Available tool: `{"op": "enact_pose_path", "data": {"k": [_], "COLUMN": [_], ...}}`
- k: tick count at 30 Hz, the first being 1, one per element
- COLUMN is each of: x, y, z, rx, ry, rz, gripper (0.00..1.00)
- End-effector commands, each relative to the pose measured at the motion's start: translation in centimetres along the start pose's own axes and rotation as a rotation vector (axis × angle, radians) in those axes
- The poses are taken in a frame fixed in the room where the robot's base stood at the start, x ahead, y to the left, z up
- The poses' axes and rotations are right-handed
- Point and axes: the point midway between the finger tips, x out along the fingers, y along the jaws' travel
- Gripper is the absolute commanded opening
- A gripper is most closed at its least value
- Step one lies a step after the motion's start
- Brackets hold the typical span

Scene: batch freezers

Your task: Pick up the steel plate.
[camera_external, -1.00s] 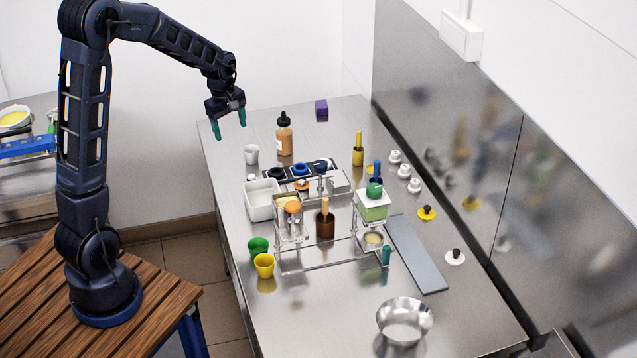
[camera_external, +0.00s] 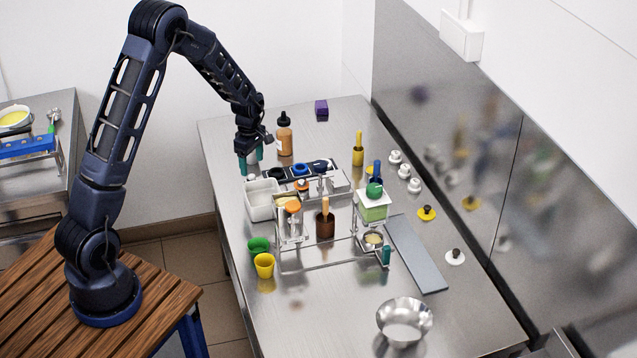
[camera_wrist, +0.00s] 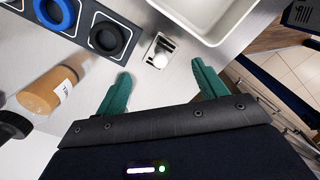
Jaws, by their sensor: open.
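A long flat grey plate (camera_external: 416,255), the most plate-like thing in view, lies on the steel table to the right of the clear stand. It is not in the wrist view. My gripper (camera_external: 251,164) is open and empty over the table's far left part, well away from that plate. In the wrist view my gripper's (camera_wrist: 161,70) two green fingers are apart. Between and beyond them a small slotted metal piece (camera_wrist: 166,44) with a white knob (camera_wrist: 160,60) shows on the table.
A white tub (camera_external: 259,200) and a black tray of rings (camera_wrist: 75,18) are near my gripper. An orange bottle (camera_external: 285,137) stands just behind it. The clear stand (camera_external: 330,265), green machine (camera_external: 372,209) and brown cup (camera_external: 325,228) lie between it and the grey plate. A metal bowl (camera_external: 404,320) stands in front.

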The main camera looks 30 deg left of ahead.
Motion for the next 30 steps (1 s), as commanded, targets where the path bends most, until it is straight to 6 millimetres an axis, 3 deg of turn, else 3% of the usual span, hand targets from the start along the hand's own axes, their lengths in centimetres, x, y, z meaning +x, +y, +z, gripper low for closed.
{"op": "enact_pose_path", "data": {"k": [10,18,26,27,30], "x": [2.7,6.3,6.8,6.8,6.8], "y": [0.0,0.0,0.1,0.1,0.1], "z": [-0.2,-0.5,-0.5,-0.5,-0.5], "rx": [-0.001,0.001,0.001,0.001,0.001], "ry": [-0.001,0.000,-0.001,0.000,0.000], "rz": [-0.001,-0.002,0.001,0.001,0.001], "gripper": [0.71,0.71,0.71,0.69,0.49]}}
